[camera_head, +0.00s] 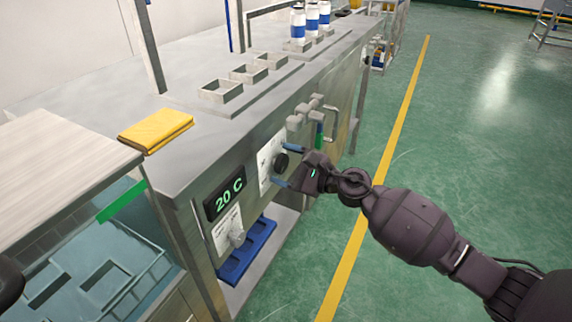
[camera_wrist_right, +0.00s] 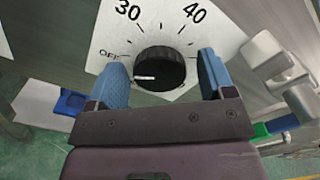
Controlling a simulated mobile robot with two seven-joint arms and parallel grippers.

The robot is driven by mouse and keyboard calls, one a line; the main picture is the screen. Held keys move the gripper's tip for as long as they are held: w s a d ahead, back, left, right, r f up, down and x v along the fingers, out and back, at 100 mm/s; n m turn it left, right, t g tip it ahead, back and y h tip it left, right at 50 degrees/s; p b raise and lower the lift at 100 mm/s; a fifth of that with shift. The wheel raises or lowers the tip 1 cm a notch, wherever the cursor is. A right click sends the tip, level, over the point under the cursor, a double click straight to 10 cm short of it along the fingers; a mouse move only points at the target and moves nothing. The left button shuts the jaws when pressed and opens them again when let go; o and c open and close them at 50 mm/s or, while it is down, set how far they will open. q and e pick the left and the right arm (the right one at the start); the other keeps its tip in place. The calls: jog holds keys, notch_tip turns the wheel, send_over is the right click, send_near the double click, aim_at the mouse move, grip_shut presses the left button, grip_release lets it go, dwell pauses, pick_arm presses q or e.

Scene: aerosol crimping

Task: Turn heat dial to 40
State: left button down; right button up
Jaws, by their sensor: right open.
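The black heat dial (camera_wrist_right: 159,69) sits on a white scale plate (camera_wrist_right: 112,42) on the front of the metal bench. Its white pointer mark faces left, near the OFF label; 30 and 40 show above. In the head view the dial (camera_head: 281,162) is right of a display (camera_head: 224,199) reading 20 C. My right gripper (camera_wrist_right: 166,80) is open, with one blue fingertip on each side of the dial; I cannot tell whether they touch it. It also shows in the head view (camera_head: 283,166). My left gripper is not clearly visible; only a dark piece shows at the left edge.
Metal handles (camera_head: 313,110) stick out right of the dial. A blue tray (camera_head: 247,252) lies below the display. A yellow cloth (camera_head: 156,130), several square holders and blue-white cans (camera_head: 298,25) stand on the bench top.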

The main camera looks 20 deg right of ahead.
jog(key=c, duration=0.9)
